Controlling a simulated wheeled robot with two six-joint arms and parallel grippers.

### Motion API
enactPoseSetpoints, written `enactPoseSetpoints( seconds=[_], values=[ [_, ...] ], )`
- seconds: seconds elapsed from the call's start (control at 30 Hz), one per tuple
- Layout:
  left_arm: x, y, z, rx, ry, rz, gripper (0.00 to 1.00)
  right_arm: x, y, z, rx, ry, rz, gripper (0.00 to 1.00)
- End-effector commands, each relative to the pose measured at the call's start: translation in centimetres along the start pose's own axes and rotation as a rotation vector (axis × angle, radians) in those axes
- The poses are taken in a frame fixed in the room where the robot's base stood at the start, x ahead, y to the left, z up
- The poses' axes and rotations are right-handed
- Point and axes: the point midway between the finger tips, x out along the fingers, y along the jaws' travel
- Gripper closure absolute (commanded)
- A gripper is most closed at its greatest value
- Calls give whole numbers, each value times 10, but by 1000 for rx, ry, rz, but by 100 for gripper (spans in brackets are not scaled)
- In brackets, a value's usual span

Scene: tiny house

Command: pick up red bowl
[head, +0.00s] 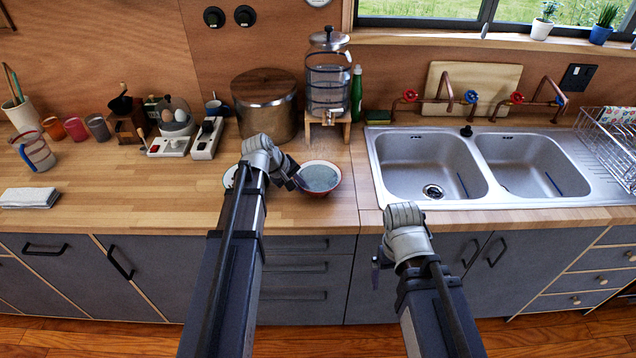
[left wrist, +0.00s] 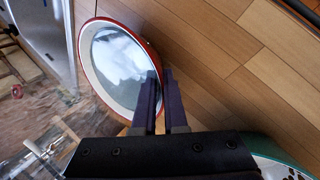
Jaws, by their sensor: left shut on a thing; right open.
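The red bowl (head: 321,178), red outside with a pale grey inside, is at the counter to the left of the sink. My left gripper (head: 297,182) is at its left rim. In the left wrist view the bowl (left wrist: 115,65) lies left of my left gripper (left wrist: 163,100), whose two fingers are shut on the near part of its rim, one on each side. I cannot tell whether the bowl touches the counter. My right gripper (head: 380,262) hangs in front of the cabinets below the sink, empty and open; its fingertips are mostly hidden.
Another dish (head: 230,178) sits left of the bowl, partly behind my left arm. The double sink (head: 430,165) is to the right. The counter's left front is mostly clear, except a folded cloth (head: 30,197).

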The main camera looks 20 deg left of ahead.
Motion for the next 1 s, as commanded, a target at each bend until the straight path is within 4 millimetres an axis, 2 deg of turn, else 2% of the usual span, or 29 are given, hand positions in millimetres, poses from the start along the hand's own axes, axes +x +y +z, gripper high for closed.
enactPoseSetpoints(
  seconds=[0.57, 1.0],
  values=[
    [-4, 3, 0, -1, 0, 1, 100, -5, 0, 0, 0, 0, 0, 1],
    [-22, 13, 0, -1, 0, 2, 100, -26, 2, 2, 0, 0, 0, 1]
  ],
)
